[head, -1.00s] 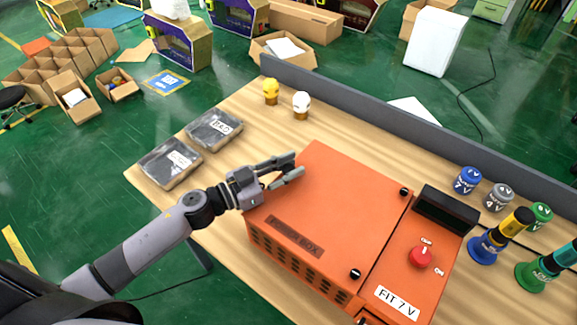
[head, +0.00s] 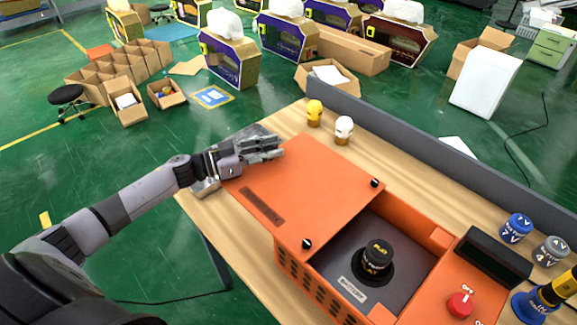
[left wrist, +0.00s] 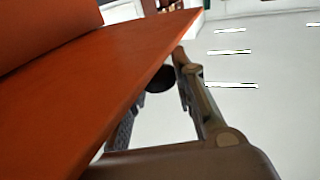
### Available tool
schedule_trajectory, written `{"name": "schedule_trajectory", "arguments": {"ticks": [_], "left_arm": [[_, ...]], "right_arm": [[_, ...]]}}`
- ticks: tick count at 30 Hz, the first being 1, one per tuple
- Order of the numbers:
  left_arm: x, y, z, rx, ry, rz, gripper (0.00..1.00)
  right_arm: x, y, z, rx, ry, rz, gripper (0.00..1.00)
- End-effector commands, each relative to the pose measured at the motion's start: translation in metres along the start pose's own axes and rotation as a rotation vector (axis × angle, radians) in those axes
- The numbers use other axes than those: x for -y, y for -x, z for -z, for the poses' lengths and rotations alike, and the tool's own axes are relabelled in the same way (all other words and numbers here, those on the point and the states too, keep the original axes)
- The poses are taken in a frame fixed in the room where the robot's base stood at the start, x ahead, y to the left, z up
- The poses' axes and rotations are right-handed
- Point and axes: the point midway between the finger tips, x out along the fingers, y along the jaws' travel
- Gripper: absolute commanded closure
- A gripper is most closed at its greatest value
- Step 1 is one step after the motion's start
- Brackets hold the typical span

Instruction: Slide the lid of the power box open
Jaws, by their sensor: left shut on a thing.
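The orange power box (head: 297,279) stands on the wooden table. Its flat orange lid (head: 300,180) is displaced to the left and overhangs the box's left side. The right part of the box is open and shows a grey interior with a black battery (head: 376,258) labelled FLAT standing in it. My left gripper (head: 268,148) is shut on the lid's left edge. In the left wrist view the lid (left wrist: 90,80) fills the left side and runs close along the gripper's fingers (left wrist: 170,85). My right gripper is not in view.
A red knob (head: 460,304) and a black display (head: 493,257) sit on the box's right part. Yellow (head: 315,113) and white (head: 343,130) bulbs stand behind the lid. Blue (head: 516,228) and grey (head: 550,251) canisters stand at right. A grey rail (head: 400,150) bounds the table's back.

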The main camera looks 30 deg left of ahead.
Motion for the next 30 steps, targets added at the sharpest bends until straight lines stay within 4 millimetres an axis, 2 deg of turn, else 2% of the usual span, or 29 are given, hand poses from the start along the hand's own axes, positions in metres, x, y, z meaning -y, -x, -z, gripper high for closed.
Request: {"name": "schedule_trajectory", "arguments": {"ticks": [1,6,18,19,27,30], "left_arm": [[0.007,0.003,-0.002,0.001,-0.003,0.001,1.0],[0.019,0.008,-0.001,0.001,-0.001,0.0,1.0],[0.021,0.009,-0.001,0.002,0.002,-0.003,1.0],[0.021,0.009,-0.001,0.002,0.002,-0.003,0.74],[0.021,0.009,-0.001,0.001,0.002,-0.003,0.56],[0.021,0.009,-0.001,0.001,0.002,-0.002,0.56]], "right_arm": [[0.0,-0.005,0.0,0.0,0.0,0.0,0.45],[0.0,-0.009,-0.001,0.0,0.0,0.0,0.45],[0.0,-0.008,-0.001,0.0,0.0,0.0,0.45],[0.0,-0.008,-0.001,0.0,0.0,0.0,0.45],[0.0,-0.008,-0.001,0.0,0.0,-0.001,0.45],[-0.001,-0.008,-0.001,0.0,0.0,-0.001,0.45]]}}
